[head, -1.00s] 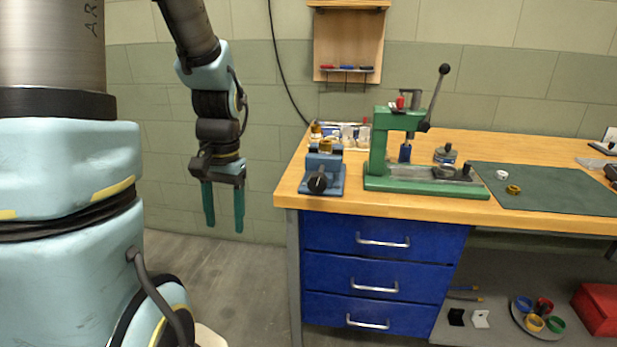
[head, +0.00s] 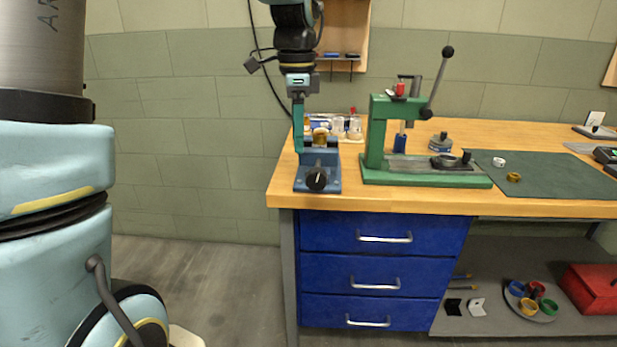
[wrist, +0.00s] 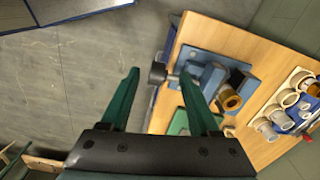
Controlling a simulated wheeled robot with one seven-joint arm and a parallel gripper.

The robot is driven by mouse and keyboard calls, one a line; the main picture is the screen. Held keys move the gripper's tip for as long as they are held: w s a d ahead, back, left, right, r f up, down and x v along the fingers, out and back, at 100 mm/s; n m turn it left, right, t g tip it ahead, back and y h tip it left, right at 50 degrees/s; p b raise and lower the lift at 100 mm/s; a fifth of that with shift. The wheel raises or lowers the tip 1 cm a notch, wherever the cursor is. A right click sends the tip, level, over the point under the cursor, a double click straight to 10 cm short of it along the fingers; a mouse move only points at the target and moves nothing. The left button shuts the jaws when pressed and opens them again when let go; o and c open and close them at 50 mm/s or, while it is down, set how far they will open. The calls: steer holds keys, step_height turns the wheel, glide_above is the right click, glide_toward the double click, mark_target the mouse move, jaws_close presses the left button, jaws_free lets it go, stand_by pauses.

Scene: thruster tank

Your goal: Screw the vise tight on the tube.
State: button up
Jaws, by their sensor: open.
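The blue vise (head: 328,172) stands at the left front of the wooden bench, with a black knob (head: 316,180) on its near side. A brass-coloured tube (head: 320,136) stands upright at its jaws; I cannot tell how firmly it is held. My gripper (head: 299,150) points down, above and slightly left of the vise knob, its fingers overlapping in this view. In the wrist view my gripper (wrist: 159,74) is open and empty. The knob (wrist: 158,73) appears between its fingertips but farther off, with the vise (wrist: 202,72) and tube (wrist: 231,98) to the right.
A green press (head: 376,145) with a raised lever stands right of the vise. A rack of pale cups (head: 354,129) is behind the vise. A green mat (head: 560,185) with two small rings lies farther right. Blue drawers (head: 385,240) are below; floor left of the bench is clear.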

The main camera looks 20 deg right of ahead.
mark_target(311, 171)
steer(key=d, duration=0.1)
steer(key=m, duration=0.1)
steer(key=s+d+m, duration=0.1)
steer(key=shift+d+r, duration=0.3)
steer(key=shift+r, duration=0.1)
step_height(311, 171, down, 11)
steer(key=shift+r+p, duration=0.2)
steer(key=shift+p, duration=0.2)
jaws_close()
